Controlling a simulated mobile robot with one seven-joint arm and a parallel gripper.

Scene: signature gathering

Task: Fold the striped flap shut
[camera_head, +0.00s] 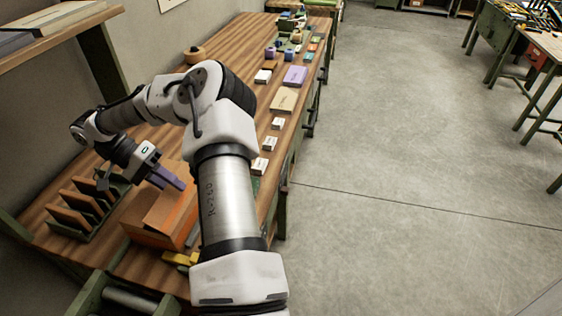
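An orange-brown box (165,222) stands on the wooden workbench (222,75), left of my forearm. Its right side is partly hidden behind my arm. I cannot make out a striped flap, and the box's lid edges are too small and partly covered to tell how they lie. My gripper (160,178) is over the box's far left part. A purple bar-like piece shows at its end; I cannot tell whether it is a finger or a held thing. Whether the gripper touches the box is unclear.
A rack with brown slats (78,207) stands left of the box. Yellow pieces (180,259) lie in front of it. Small white boxes (265,165), a tan box (285,100) and a purple box (295,76) line the bench's right side.

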